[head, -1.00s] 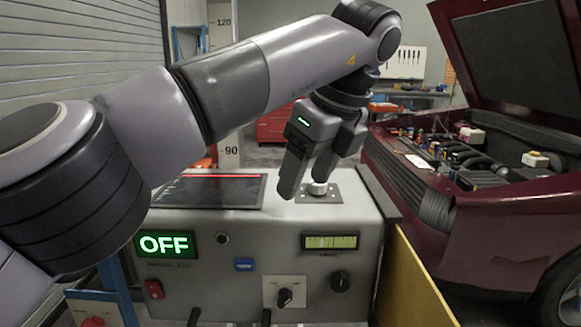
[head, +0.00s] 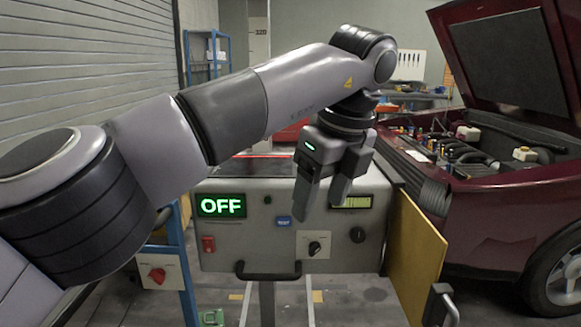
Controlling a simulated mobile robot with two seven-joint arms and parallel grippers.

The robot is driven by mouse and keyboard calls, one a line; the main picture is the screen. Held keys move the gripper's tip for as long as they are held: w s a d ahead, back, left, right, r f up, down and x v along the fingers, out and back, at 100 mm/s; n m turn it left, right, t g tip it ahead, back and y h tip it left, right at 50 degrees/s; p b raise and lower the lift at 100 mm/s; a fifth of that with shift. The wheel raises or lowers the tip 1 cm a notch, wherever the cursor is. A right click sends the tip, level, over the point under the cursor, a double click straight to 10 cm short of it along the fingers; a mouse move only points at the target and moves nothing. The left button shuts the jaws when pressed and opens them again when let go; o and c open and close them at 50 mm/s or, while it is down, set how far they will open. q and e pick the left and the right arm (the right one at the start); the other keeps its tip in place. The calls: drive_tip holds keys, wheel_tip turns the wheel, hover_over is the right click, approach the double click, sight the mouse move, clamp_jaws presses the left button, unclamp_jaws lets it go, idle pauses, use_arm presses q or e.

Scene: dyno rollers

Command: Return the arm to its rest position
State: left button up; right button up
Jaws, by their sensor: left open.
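My left arm comes in from the left and crosses the upper middle of the head view. Its gripper (head: 323,200) points down with its two fingers apart and nothing between them. It hangs in front of the grey control console (head: 278,259) and covers part of its face and top. The console has a lit green OFF sign (head: 221,206), a small yellow-green display (head: 352,202) partly behind a finger, and a black knob (head: 314,248). My right gripper is not in the picture.
A dark red car (head: 500,222) with its hood up stands at the right. A yellow panel (head: 415,255) is beside the console. A blue stand (head: 178,262) with a red switch (head: 157,275) is at the lower left. A black handle (head: 268,276) runs along the console's lower front.

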use_arm(q)
drive_tip(key=d+f+m+g+h, duration=0.2)
drive_tip(key=d+f+h, duration=0.1)
drive_tip(key=d+f, duration=0.3)
drive_tip(key=s+d+f+m+g+h+p, duration=0.1)
drive_tip(key=s+d+f+m+g+h, duration=0.3)
drive_tip(key=s+d+g+h, duration=0.8)
drive_tip(key=w+a+f+n+t, duration=0.3)
drive_tip(key=a+f+n+t, duration=0.1)
drive_tip(key=a+n+t, duration=0.4)
drive_tip(key=w+a+f+n+t+p, duration=0.1)
drive_tip(key=w+a+f+n+t, duration=0.4)
drive_tip(key=n+t, duration=0.5)
drive_tip(key=w+a+f+n+t, duration=0.2)
drive_tip(key=a+f+n+t, duration=0.2)
drive_tip(key=a+n+t, duration=0.5)
drive_tip(key=s+a+f+n+g+y+p, duration=0.1)
drive_tip(key=s+a+f+n+g+y, duration=0.3)
drive_tip(key=s+a+f+y, duration=0.6)
drive_tip(key=s+a+f+g, duration=0.1)
drive_tip(key=s+a+f, duration=0.7)
drive_tip(key=a+f, duration=0.2)
drive_tip(key=shift+s+a+f+n+y, duration=0.2)
drive_tip(key=shift+f+n+y, duration=0.2)
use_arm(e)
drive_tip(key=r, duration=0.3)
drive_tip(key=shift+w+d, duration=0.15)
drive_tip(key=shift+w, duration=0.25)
